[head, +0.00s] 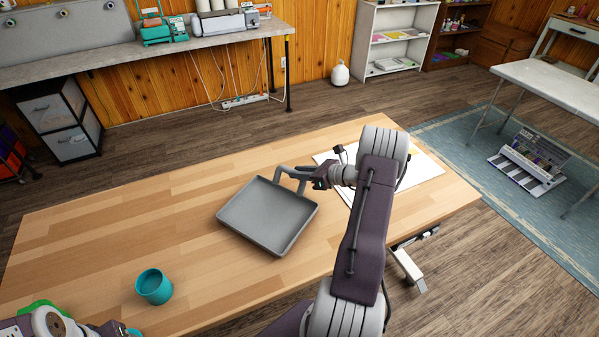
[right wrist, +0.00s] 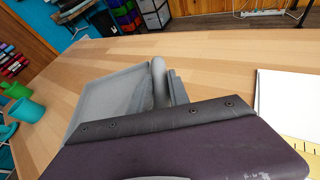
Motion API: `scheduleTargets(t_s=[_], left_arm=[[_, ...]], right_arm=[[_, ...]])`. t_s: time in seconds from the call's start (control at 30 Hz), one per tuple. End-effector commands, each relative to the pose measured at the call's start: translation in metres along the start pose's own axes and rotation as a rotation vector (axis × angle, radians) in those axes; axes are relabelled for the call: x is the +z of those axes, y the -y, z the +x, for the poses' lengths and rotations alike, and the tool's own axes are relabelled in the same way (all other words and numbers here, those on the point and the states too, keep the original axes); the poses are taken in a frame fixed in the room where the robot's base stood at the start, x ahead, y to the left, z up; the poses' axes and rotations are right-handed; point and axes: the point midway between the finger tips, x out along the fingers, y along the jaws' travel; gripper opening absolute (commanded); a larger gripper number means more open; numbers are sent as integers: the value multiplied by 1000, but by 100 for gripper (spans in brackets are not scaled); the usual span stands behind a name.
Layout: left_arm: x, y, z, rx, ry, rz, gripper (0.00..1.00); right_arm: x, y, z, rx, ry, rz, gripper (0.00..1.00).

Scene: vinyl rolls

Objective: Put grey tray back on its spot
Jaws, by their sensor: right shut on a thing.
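The grey tray (head: 268,215) is a shallow square with a raised rim and a looped handle at its back right corner. It appears level, at or just above the wooden table; I cannot tell if it touches. My right gripper (head: 318,178) is shut on the handle. In the right wrist view the tray (right wrist: 100,95) extends beyond the gripper, whose own body hides part of the handle. My left gripper (head: 112,331) is only partly in view at the bottom left, and its fingers are unclear. No marked spot for the tray is clear.
A teal cup (head: 154,287) stands on the table (head: 120,220) at front left. A green object (head: 42,307) is partly hidden by my left arm. White sheets (head: 425,170) lie right of the tray, partly behind my right arm. The table's left and middle back are clear.

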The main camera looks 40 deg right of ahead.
Motion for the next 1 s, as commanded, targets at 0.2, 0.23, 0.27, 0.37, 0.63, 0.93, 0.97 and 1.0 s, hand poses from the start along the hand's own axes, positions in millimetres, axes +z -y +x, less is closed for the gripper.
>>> scheduleTargets(t_s=[0.2,0.23,0.27,0.37,0.63,0.93,0.97,1.0], left_arm=[[0,0,4,0,0,0,64],[0,0,4,0,0,0,64],[0,0,4,0,0,0,64],[0,0,4,0,0,0,64],[1,0,6,0,0,0,64],[1,0,6,0,0,0,64],[1,0,6,0,0,0,64],[1,0,6,0,0,0,64]], right_arm=[[-5,1,2,2,1,4,0],[-5,1,2,2,1,4,0],[-5,1,2,2,1,4,0],[-5,1,2,2,1,4,0],[-8,1,3,2,1,4,0],[-7,1,3,1,1,4,47],[-7,1,3,1,1,4,47],[-7,1,3,1,1,4,47]])
